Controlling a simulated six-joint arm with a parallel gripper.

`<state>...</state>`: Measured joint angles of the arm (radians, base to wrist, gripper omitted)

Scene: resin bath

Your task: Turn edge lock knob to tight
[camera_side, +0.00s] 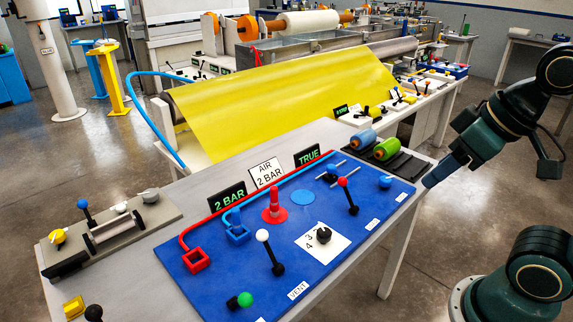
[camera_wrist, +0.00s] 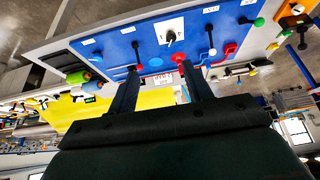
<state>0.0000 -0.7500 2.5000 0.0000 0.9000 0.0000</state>
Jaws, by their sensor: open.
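No label reading "edge lock" is legible, so I cannot tell which knob it is. A black knob (camera_side: 323,235) sits on a white dial plate with numerals 3 and 4 on the blue panel (camera_side: 240,277); it also shows in the wrist view (camera_wrist: 171,36). A grey fixture (camera_side: 115,232) at the left carries a yellow knob (camera_side: 58,237), a blue-topped lever and a grey knob (camera_side: 150,196). My gripper (camera_side: 432,181) is off the panel's right end, apart from every knob. In the wrist view my gripper (camera_wrist: 160,68) has two separated fingers with nothing between them.
The panel holds a white-topped lever (camera_side: 263,236), red-topped lever (camera_side: 344,183), red cone (camera_side: 274,206) and green knob (camera_side: 245,299). Signs (camera_side: 267,173) stand along its back edge. Blue and green rollers (camera_side: 386,149) lie near the right. Yellow sheet (camera_side: 290,95) spans behind.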

